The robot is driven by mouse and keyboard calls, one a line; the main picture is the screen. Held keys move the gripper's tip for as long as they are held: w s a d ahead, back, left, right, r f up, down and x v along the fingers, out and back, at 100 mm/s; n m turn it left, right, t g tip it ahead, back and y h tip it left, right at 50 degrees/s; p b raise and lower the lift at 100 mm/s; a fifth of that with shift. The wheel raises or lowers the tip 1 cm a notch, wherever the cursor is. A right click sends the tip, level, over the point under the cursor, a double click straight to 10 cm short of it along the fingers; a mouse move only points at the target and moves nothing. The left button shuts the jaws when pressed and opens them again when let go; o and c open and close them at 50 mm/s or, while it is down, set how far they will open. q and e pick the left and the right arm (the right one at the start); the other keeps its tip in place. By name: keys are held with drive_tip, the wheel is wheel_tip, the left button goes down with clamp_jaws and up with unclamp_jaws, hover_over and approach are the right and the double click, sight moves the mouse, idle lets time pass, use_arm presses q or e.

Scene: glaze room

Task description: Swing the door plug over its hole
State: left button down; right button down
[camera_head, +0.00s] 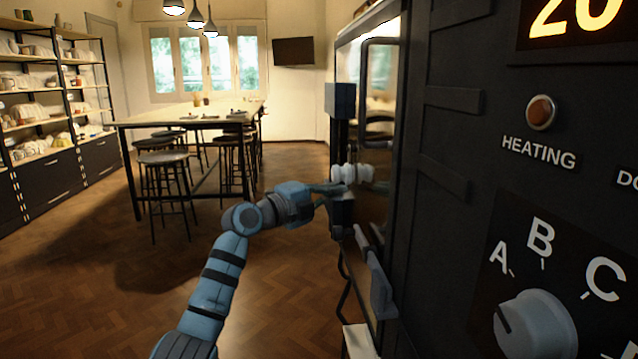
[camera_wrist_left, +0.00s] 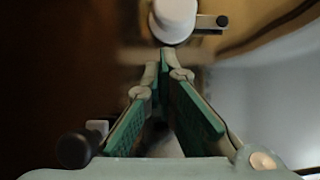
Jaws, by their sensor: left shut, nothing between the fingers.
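The door plug (camera_head: 352,173) is a small white ribbed knob on the kiln's door side, right of the middle in the head view. In the left wrist view the white round plug (camera_wrist_left: 173,20) is at the top, just beyond the fingertips, with a short metal piece to its right. My left gripper (camera_head: 334,189) reaches up to the plug from the left. Its fingers (camera_wrist_left: 162,66) are shut with nothing between them, tips close to the plug; I cannot tell if they touch it. The plug's hole cannot be made out. My right gripper is not in view.
The dark kiln control panel (camera_head: 460,190) with its dial (camera_head: 535,325) fills the right side. A handle bar (camera_head: 366,90) stands out from the door above the plug. A long table (camera_head: 190,118) with stools and shelves are farther back left. The floor between is clear.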

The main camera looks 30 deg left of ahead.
use_arm(q)
drive_tip(key=s+a+f, duration=0.2)
drive_tip(key=s+f, duration=0.2)
drive_tip(key=s, duration=0.7)
drive_tip(key=shift+s+a+f+b, duration=0.2)
drive_tip(key=shift+s+b, duration=0.05)
drive_tip(key=shift+b, duration=0.1)
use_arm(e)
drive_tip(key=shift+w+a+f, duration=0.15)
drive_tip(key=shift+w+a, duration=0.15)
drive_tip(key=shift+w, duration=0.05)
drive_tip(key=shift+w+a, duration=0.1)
